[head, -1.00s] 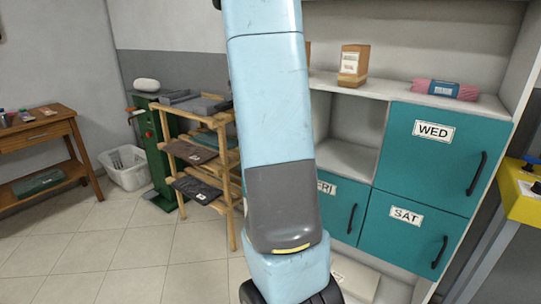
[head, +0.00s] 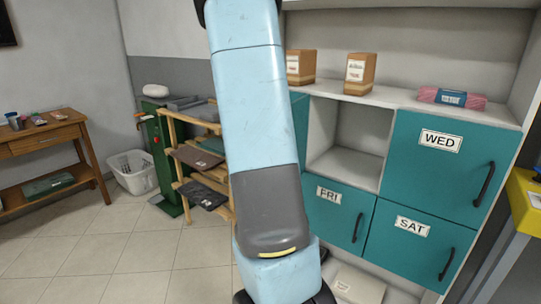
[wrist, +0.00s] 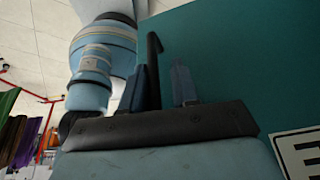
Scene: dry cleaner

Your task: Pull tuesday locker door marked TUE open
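In the head view, an open compartment (head: 350,140) lies left of the teal WED door (head: 440,175). A teal panel (head: 299,118) shows at its left side, mostly hidden behind my arm; no label shows on it there. In the wrist view, a teal door (wrist: 240,65) fills the right side, with part of a white label (wrist: 302,151) showing an E at the lower right. A dark bar handle (wrist: 154,60) stands between the two fingers of my gripper (wrist: 160,75). The left finger is close to the bar, and a gap shows to the right finger. My gripper is hidden in the head view.
Below are the closed FRI door (head: 337,212) and SAT door (head: 405,250). Boxes (head: 360,74) and a pink roll (head: 451,98) stand on top. A wooden rack (head: 180,160) and white basket (head: 133,172) are at left, a yellow stand (head: 525,200) at right. The left floor is clear.

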